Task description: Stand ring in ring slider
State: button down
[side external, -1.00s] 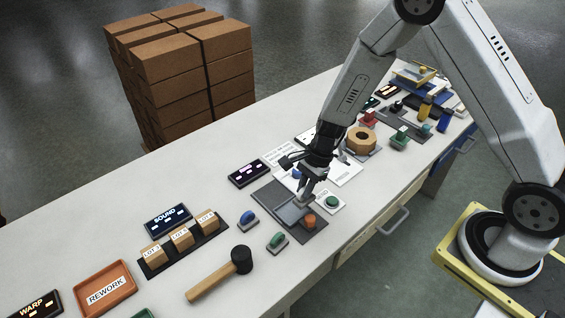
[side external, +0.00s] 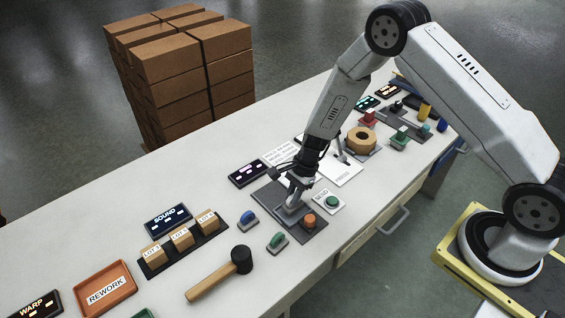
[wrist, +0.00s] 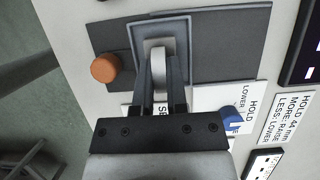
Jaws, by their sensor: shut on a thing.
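My gripper (wrist: 158,68) points down and is shut on a pale grey ring (wrist: 156,50), which stands upright on edge between the fingers. The ring is at the ring slider, a grey shallow tray (wrist: 185,28) on a dark plate (wrist: 225,50), and looks to be within the tray's rim. I cannot tell whether the ring touches the tray floor. In the side view my gripper (side external: 292,205) is low over the dark plate (side external: 265,192), and its fingers mostly hide the ring.
An orange knob (side external: 308,220) sits on the plate beside the tray, and a green button (side external: 332,202) stands to its right.

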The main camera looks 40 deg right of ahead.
jog(key=shift+f, duration=0.85)
jog(key=shift+f, duration=0.15)
jog(key=c, duration=0.7)
grip_release()
jog(key=shift+o, duration=0.2)
jog(key=shift+r, duration=0.2)
jog(key=v, duration=1.2)
jog(key=shift+r, duration=0.1)
